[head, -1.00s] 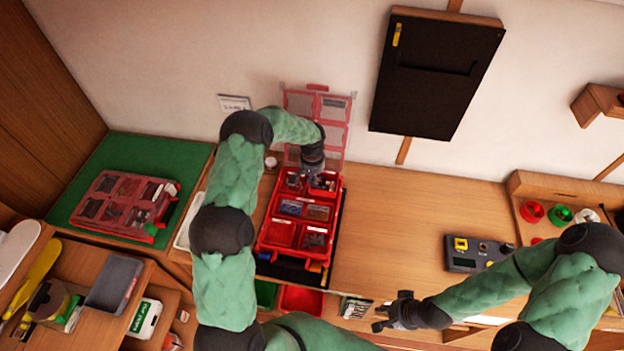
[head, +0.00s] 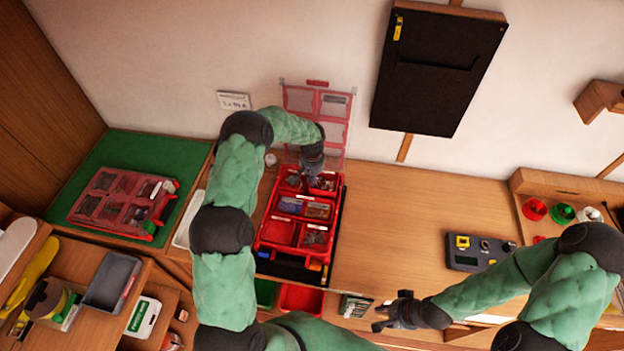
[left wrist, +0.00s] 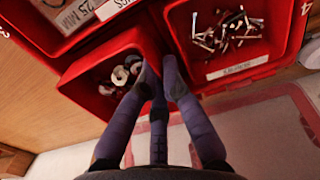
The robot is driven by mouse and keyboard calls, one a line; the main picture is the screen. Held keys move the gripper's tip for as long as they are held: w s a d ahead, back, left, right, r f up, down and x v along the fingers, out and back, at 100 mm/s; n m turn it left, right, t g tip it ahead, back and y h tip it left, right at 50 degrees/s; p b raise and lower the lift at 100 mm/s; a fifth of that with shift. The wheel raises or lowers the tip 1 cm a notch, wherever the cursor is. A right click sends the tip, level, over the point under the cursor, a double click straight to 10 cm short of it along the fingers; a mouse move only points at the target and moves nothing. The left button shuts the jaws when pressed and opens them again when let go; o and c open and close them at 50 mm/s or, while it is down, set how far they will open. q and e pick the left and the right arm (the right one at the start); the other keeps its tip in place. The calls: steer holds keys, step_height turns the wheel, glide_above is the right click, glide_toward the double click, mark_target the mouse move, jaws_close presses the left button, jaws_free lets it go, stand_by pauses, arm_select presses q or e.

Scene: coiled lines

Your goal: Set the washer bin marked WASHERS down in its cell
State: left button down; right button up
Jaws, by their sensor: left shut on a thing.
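The washer bin (left wrist: 108,88) is a small red open bin with several metal washers in it. In the left wrist view my left gripper (left wrist: 160,75) is shut on its wall beside the bin of screws. In the head view my left gripper (head: 312,170) is over the back of the open red case (head: 262,243), and the washer bin (head: 292,181) is at the case's back left. I cannot tell whether the bin rests on the cell floor. Its label is hidden. My right gripper (head: 388,314) is empty, fingers apart, near the table's front edge.
A neighbouring bin of screws (left wrist: 235,65) is close beside the fingers. The case's clear lid (head: 333,105) stands open behind, by the wall. A closed red case (head: 122,203) lies on the green mat at left.

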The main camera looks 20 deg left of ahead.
arm_select(q)
steer(key=shift+f+b, duration=1.2)
steer(key=shift+f, duration=0.2)
stand_by(0.4)
steer(key=c, duration=1.3)
jaws_free()
steer(key=shift+c, duration=0.2)
step_height(320, 180, up, 12)
steer(key=shift+d, duration=0.1)
